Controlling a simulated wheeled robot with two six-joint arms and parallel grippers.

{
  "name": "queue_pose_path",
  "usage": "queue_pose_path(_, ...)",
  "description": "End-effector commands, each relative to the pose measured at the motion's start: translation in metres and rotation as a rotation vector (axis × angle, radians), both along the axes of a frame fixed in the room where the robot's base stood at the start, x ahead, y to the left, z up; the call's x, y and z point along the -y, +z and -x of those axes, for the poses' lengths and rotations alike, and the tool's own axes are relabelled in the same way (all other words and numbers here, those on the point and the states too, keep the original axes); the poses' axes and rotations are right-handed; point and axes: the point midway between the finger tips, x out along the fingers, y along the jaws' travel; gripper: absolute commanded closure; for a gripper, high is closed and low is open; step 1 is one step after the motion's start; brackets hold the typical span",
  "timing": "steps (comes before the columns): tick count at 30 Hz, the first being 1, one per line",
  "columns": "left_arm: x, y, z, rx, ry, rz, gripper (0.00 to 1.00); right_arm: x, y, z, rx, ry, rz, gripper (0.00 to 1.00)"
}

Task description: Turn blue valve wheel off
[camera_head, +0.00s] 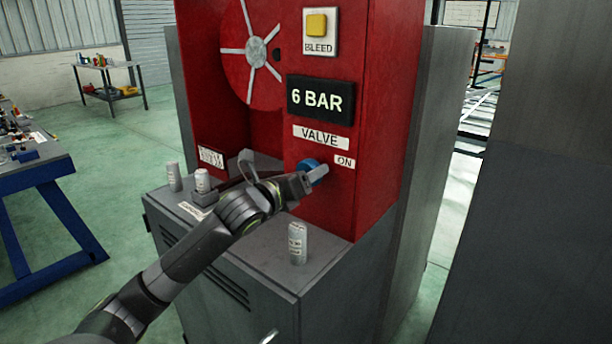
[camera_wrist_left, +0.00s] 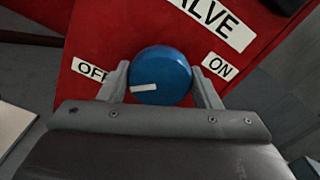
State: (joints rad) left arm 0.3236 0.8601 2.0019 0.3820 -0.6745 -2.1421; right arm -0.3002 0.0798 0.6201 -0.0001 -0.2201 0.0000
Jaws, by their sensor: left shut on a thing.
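The blue valve wheel (camera_wrist_left: 160,72) is on the red panel (camera_head: 325,205), below a VALVE label (camera_head: 321,136). My left gripper (camera_wrist_left: 162,88) is shut on the wheel, with one finger on each side of it. In the head view the left gripper (camera_head: 312,180) hides much of the wheel (camera_head: 308,164). A white mark on the wheel points left toward the OFF label (camera_wrist_left: 90,70) in the wrist view. The ON label (camera_wrist_left: 219,68) is to the right of the wheel. My right gripper is not in view.
A 6 BAR display (camera_head: 320,99) and a yellow BLEED button (camera_head: 317,24) are above the valve. Several cans stand on the grey cabinet top, one (camera_head: 297,243) near its front edge. A blue-legged workbench (camera_head: 45,172) is at left.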

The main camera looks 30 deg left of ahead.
Motion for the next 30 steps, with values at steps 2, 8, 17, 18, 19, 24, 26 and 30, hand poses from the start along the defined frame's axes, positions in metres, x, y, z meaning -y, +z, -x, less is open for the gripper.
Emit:
queue_pose_path(2,0.000,-0.002,0.000,-0.005,0.001,-0.001,0.65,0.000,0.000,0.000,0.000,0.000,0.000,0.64)
queue_pose_path(8,0.000,-0.002,0.000,-0.005,0.002,-0.001,0.41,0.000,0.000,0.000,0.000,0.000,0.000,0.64)
queue_pose_path(17,0.000,-0.001,0.000,-0.003,0.001,0.000,0.21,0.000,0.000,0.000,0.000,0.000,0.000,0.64)
queue_pose_path(18,0.000,-0.001,0.000,-0.003,0.001,0.000,0.21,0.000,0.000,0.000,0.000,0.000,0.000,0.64)
queue_pose_path(19,0.000,-0.001,0.000,-0.003,0.001,0.000,0.21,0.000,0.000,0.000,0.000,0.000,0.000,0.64)
queue_pose_path(24,-0.001,-0.001,0.005,-0.002,0.002,-0.001,0.21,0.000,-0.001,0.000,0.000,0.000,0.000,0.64)
queue_pose_path(26,-0.002,-0.002,0.010,-0.003,0.003,-0.004,0.21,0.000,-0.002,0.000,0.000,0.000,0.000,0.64)
queue_pose_path(30,-0.003,-0.002,0.029,-0.004,0.001,-0.008,0.21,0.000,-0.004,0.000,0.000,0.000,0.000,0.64)
